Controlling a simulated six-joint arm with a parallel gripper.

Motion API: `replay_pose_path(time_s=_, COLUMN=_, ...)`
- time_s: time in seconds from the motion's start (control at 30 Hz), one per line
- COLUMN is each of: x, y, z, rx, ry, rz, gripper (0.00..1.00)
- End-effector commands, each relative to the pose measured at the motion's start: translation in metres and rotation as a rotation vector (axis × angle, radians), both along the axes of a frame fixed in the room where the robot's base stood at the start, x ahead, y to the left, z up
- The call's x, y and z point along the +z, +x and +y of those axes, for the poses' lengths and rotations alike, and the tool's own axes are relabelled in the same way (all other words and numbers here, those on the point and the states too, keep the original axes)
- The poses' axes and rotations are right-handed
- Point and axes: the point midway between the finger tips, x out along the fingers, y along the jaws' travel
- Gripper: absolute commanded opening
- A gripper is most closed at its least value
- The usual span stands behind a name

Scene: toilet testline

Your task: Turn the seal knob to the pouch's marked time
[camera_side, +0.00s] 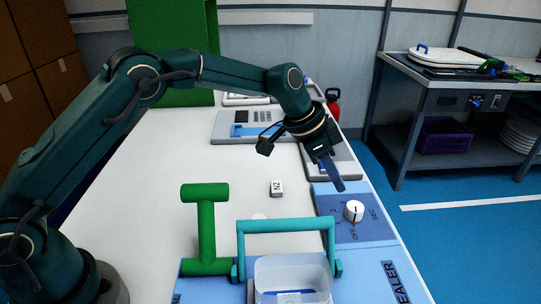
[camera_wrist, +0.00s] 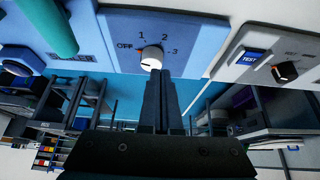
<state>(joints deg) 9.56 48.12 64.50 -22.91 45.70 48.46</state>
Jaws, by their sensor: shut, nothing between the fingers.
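The seal knob (camera_side: 354,211) is white and sits on a blue panel (camera_side: 335,234) at the right edge of the table. In the wrist view the knob (camera_wrist: 152,58) has a dark line on its face, with OFF, 1, 2 and 3 printed around it. A small red mark shows on its OFF side. My gripper (camera_side: 339,186) is shut and empty, pointing down just behind the knob. In the wrist view its fingertips (camera_wrist: 165,75) overlap the knob's lower edge; contact is unclear. A small white block (camera_side: 276,189) bears a dark character I cannot read surely. No pouch is clearly identifiable.
A teal handle bar (camera_side: 285,226) and a clear bin (camera_side: 292,274) stand in front, left of the panel. A green T-shaped post (camera_side: 207,230) stands further left. Grey devices (camera_side: 250,126) lie behind. The table's middle is mostly clear.

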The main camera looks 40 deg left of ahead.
Motion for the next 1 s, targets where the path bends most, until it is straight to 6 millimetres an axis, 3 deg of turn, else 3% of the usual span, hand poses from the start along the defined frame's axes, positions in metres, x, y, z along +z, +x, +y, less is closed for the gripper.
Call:
replay_pose_path(time_s=0.13, x=0.012, y=0.0, z=0.0, rx=0.001, ry=0.001, rz=-0.002, gripper=0.0)
replay_pose_path(time_s=0.47, x=0.014, y=0.0, z=0.0, rx=0.001, ry=0.0, rz=0.001, gripper=0.0)
replay_pose_path(time_s=0.7, x=0.023, y=-0.018, z=-0.022, rx=-0.003, ry=0.001, rz=0.0, gripper=0.0)
replay_pose_path(time_s=1.0, x=-0.002, y=-0.019, z=-0.021, rx=0.001, ry=0.002, rz=0.005, gripper=0.0)
